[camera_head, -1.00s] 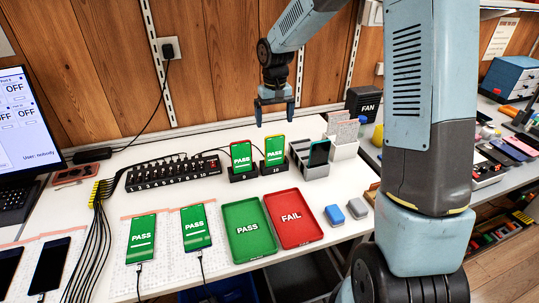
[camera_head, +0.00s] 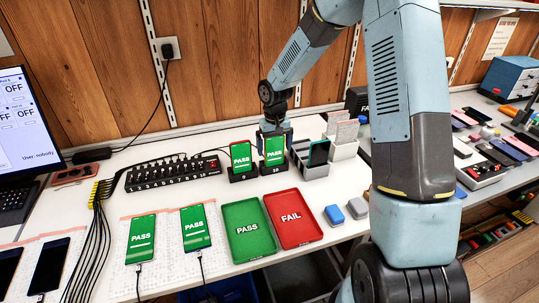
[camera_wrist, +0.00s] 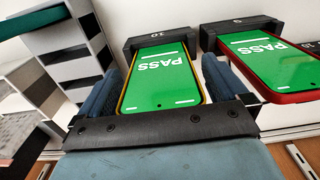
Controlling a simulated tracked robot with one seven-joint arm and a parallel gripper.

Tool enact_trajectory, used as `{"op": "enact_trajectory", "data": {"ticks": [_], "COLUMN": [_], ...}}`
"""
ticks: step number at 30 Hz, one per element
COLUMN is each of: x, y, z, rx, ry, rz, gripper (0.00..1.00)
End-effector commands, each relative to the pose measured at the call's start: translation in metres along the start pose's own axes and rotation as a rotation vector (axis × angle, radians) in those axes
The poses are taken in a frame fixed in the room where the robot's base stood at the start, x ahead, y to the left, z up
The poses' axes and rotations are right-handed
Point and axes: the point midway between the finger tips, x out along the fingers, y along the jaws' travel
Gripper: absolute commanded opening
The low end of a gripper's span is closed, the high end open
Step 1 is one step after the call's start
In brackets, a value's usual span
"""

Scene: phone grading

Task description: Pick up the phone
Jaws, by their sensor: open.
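A phone in a yellow case with a green PASS screen (camera_head: 274,150) stands in the dock marked 10 (camera_head: 273,169). My gripper (camera_head: 275,128) is open just above and behind this phone in the head view. In the wrist view the phone (camera_wrist: 161,79) lies between my two open fingers (camera_wrist: 162,85), with one finger on each side; I cannot tell whether they touch it. A second phone with a red case and PASS screen (camera_head: 240,156) stands in the dock marked 9, to the left; it also shows in the wrist view (camera_wrist: 270,58).
A grey slotted rack (camera_head: 316,172) holding a phone stands close on the right. A green PASS tray (camera_head: 247,252) and a red FAIL tray (camera_head: 294,241) lie in front. Two PASS phones (camera_head: 141,240) (camera_head: 195,228) lie on mats at left. A black numbered hub (camera_head: 175,174) is behind.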

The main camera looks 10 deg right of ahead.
Motion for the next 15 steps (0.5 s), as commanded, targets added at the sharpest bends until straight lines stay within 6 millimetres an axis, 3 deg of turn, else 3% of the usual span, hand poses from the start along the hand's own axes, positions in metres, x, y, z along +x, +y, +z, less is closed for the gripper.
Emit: {"op": "enact_trajectory", "data": {"ticks": [3, 9, 15], "x": [0.0092, 0.0095, 0.0093], "y": [-0.0006, -0.0006, -0.0007], "z": [0.0003, 0.0002, 0.0001], "rx": [0.0, 0.0, 0.0], "ry": [-0.001, 0.0, 0.0], "rz": [0.0, 0.0, 0.0], "gripper": [1.0, 1.0, 0.81]}}
